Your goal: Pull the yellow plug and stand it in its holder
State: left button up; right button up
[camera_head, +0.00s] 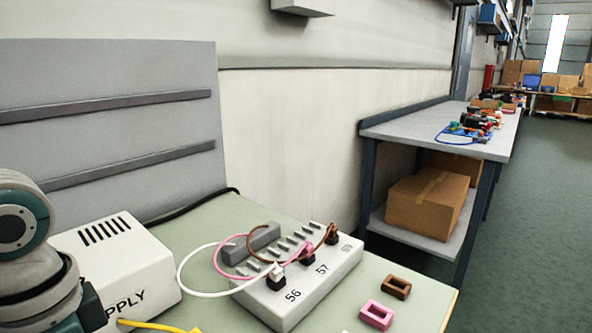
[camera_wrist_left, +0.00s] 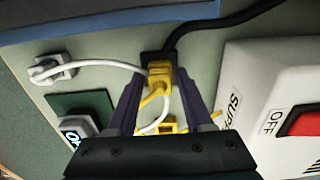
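The yellow plug (camera_wrist_left: 159,76) shows in the left wrist view, against a black socket (camera_wrist_left: 153,58) that a black cable leads to. Its yellow cable curls back below it. My left gripper (camera_wrist_left: 161,82) has its fingers apart, one on each side of the plug, with gaps visible; it looks open. A yellow piece (camera_wrist_left: 169,124), perhaps the holder, shows lower between the fingers, partly hidden by the gripper. In the head view the yellow cable (camera_head: 150,325) shows at the bottom edge, and the plug is out of sight. My right gripper is not in view.
The white supply box (camera_head: 118,265) stands beside my left arm; its red switch (camera_wrist_left: 303,120) shows in the wrist view. A white power strip (camera_head: 300,292) holds white, pink and brown plugs. Pink (camera_head: 376,314) and brown (camera_head: 396,287) holders lie right. A white cable crosses behind the gripper.

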pick_arm(q)
jog(key=o, duration=0.7)
notch_tip(320, 180, up, 10)
jog(key=shift+f+p, duration=0.1)
jog(key=shift+p, duration=0.85)
